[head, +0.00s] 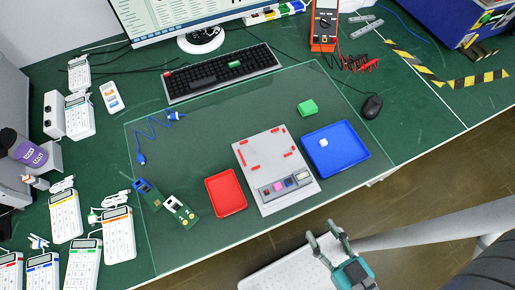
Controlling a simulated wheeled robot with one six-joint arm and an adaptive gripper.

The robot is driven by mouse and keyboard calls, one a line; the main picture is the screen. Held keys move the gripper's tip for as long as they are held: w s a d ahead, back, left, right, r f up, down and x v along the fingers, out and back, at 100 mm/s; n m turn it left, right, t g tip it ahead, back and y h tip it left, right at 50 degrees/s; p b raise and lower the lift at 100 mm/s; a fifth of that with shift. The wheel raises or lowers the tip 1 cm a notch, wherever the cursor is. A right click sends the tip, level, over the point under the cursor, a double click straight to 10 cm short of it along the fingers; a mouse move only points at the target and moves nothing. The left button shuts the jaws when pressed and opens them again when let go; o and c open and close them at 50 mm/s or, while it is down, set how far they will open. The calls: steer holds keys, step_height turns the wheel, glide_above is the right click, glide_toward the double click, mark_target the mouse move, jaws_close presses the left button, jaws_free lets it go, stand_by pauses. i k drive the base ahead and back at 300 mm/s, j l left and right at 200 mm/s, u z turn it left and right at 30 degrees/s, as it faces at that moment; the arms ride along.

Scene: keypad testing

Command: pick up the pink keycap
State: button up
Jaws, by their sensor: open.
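The pink keycap (278,187) sits in a small holder strip (262,192) at the front of a grey fixture plate (248,152) with red corner brackets. Other keycaps, darker and pale, are in the same strip beside it. My gripper (323,233) is open and empty, at the lower middle of the head view, just off the table's front edge. It is apart from the pink keycap, below and to the right of it in the picture.
A red tray (226,206) lies left of the plate. A blue tray (350,166) with a white keycap-like piece (323,142) lies right of it. Several keypads stand at the left. The mat (215,125) behind the plate is largely clear.

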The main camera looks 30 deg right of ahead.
mark_target(278, 186)
steer(key=i+j+z, duration=0.1)
steer(key=i+j, duration=0.15)
steer(key=k, duration=0.95)
steer(key=k+j, duration=0.25)
steer(key=j, duration=0.2)
steer(key=k+j, duration=0.25)
steer(key=j, duration=0.2)
steer(key=k+j, duration=0.25)
steer(key=j, duration=0.25)
steer(key=k+j+z, duration=0.1)
steer(key=k+j, duration=0.2)
steer(key=j, duration=0.15)
steer(key=i, duration=0.45)
steer(key=i+l, duration=0.2)
steer(key=l+u, duration=0.05)
steer(key=l, duration=0.05)
